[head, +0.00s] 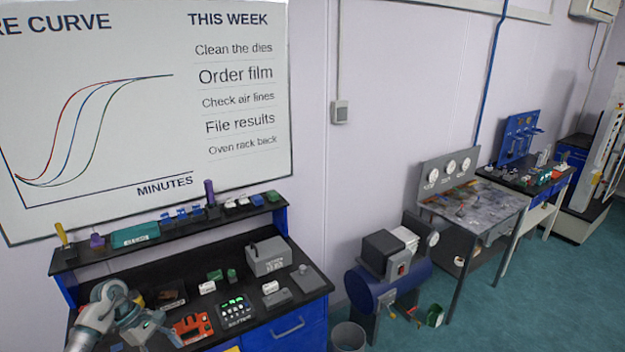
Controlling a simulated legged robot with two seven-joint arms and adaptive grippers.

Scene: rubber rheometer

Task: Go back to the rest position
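My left arm comes in at the bottom left, in front of the black-topped workbench (135,269). My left gripper (147,327) is low over the front left part of that bench, close to a red device (193,327). The fingers are small and mixed with the clutter, so I cannot tell whether they are open or shut, or whether they touch anything. My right gripper is out of view.
The bench holds a grey box (268,256), a dark unit with green lights (236,311) and small blocks. A raised shelf (180,232) runs behind. A blue compressor (378,284), a bin (347,337) and a cluttered table (478,207) stand right. Green floor (520,300) is open at lower right.

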